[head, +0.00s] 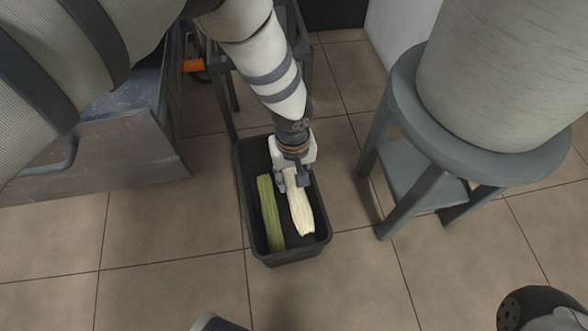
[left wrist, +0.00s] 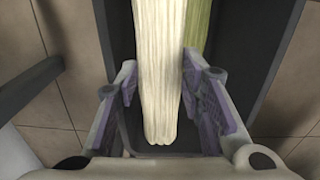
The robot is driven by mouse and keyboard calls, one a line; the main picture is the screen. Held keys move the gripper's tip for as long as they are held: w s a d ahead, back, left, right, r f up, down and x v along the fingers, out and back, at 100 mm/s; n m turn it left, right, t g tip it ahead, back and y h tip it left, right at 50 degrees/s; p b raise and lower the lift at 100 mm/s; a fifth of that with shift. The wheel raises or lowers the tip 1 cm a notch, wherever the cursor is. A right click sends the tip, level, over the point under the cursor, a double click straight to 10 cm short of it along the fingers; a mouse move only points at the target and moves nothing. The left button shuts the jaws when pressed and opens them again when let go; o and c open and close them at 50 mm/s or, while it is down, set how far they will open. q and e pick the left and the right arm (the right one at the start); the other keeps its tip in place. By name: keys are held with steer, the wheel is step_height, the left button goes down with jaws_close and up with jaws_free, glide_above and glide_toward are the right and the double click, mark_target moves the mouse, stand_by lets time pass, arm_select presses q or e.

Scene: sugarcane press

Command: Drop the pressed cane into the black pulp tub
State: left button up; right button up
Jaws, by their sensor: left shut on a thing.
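The black pulp tub (head: 287,257) stands on the tiled floor in the middle of the head view. My left gripper (head: 292,181) points down over the tub and is shut on a pale, ribbed pressed cane (head: 302,212). The pale cane is over or inside the tub; whether it touches the bottom I cannot tell. A green cane piece (head: 270,213) is in the tub, left of the pale one. In the left wrist view the pale cane (left wrist: 160,70) runs between the fingers, with the green piece (left wrist: 197,25) behind it.
A grey round-topped stool (head: 405,115) bearing a large pale cylinder (head: 505,70) stands to the right. A grey metal cabinet (head: 110,150) is at the left, and a dark stand (head: 228,105) is behind the tub. The floor in front of the tub is clear.

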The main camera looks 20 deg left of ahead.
arm_select(q)
steer(key=o, duration=1.3)
steer(key=shift+o, duration=0.2)
step_height(320, 180, up, 12)
